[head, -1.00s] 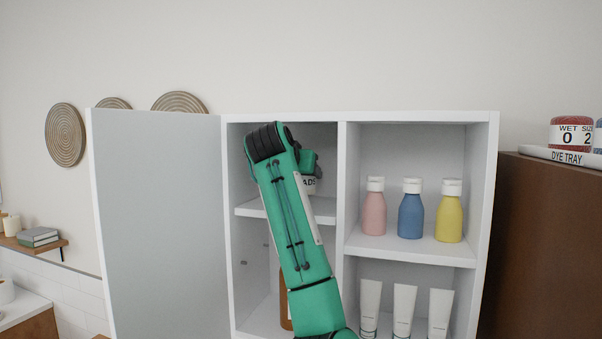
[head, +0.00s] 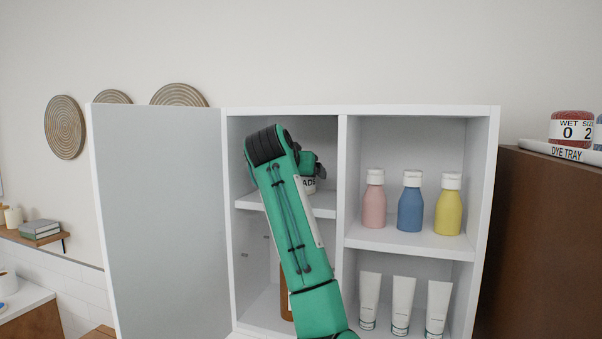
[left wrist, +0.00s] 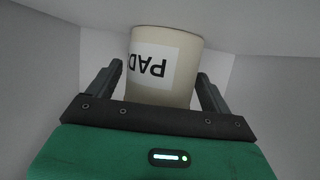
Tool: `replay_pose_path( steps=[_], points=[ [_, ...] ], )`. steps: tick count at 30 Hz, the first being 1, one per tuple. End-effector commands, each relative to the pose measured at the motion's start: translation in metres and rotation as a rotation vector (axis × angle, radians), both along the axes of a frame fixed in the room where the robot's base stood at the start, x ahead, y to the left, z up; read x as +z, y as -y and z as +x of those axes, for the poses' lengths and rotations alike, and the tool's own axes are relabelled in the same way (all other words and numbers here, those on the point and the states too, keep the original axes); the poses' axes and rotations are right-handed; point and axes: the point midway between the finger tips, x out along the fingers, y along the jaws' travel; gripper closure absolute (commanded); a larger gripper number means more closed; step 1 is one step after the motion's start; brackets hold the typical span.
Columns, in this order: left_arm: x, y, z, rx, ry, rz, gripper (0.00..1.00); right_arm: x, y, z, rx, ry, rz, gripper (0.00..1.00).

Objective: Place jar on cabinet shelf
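The jar (head: 309,185) is a pale cylinder with a white label, partly hidden behind my left arm in the upper left compartment of the white cabinet (head: 418,111). It appears to stand upright on that compartment's shelf (head: 322,205). In the left wrist view the jar (left wrist: 165,85) is between the fingers, its label letters "PAD" upside down. My left gripper (left wrist: 161,78) has one finger on each side of the jar, with narrow gaps showing, so it looks open around it. In the head view the left gripper (head: 311,168) is mostly hidden by its wrist. My right gripper is not in view.
The cabinet door (head: 160,220) stands open at left. Pink, blue and yellow bottles (head: 410,205) fill the upper right compartment, with white tubes (head: 403,305) below. A brown bottle (head: 286,300) stands low behind my arm. A divider (head: 341,170) is close right of the jar.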

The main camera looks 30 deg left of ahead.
Motion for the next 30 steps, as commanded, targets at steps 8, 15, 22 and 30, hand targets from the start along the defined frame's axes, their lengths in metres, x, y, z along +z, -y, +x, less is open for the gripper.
replay_pose_path(
  steps=[8, 15, 22, 30],
  points=[
    [0.005, 0.001, -0.007, 0.000, 0.002, 0.000, 0.17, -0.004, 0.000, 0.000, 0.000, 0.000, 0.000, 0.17],
    [0.021, 0.011, -0.051, 0.002, 0.006, 0.002, 0.17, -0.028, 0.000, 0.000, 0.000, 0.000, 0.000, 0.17],
    [0.040, 0.021, -0.091, 0.001, 0.005, 0.001, 0.17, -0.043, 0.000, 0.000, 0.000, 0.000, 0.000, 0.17],
    [0.049, 0.026, -0.108, 0.000, 0.000, 0.000, 0.17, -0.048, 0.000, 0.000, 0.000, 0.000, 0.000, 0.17]
  ],
)
